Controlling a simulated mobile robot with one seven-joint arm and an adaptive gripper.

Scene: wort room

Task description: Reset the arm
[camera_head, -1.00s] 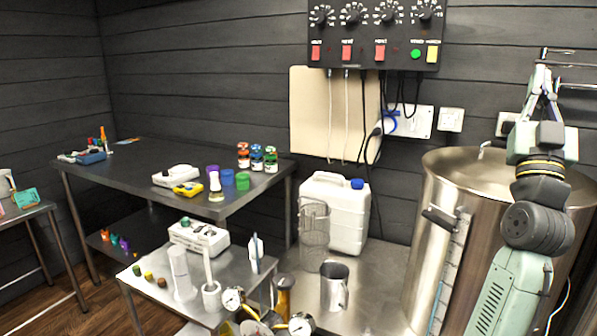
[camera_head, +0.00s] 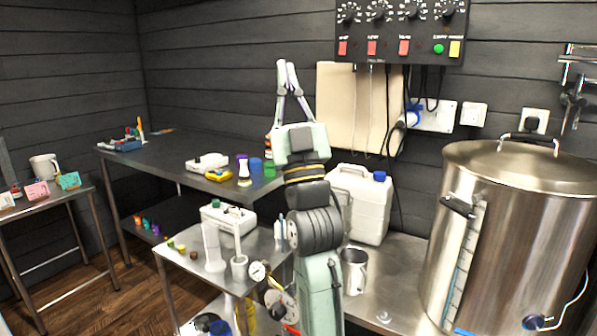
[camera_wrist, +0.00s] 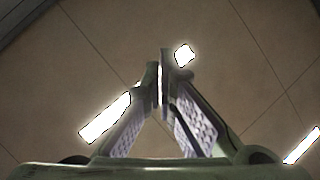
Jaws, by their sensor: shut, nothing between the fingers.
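My arm stands upright in the middle of the head view, its green and dark links rising from the bottom edge. My gripper (camera_head: 286,64) is at the top of it, pointing up, with its fingertips together and nothing between them. The wrist view also shows the gripper (camera_wrist: 160,72), its two fingers meeting at the tips against a tiled, brownish ceiling with bright lamps. In the head view the arm hides part of the dark table, the bottles at its right end and part of the small steel table.
A large steel kettle (camera_head: 500,230) stands at the right. A white jerrycan (camera_head: 372,205) and steel jug (camera_head: 353,270) are just right of my arm. A control panel (camera_head: 400,30) hangs on the wall above. The dark table (camera_head: 150,160) is at the left, a small steel table (camera_head: 185,268) in front.

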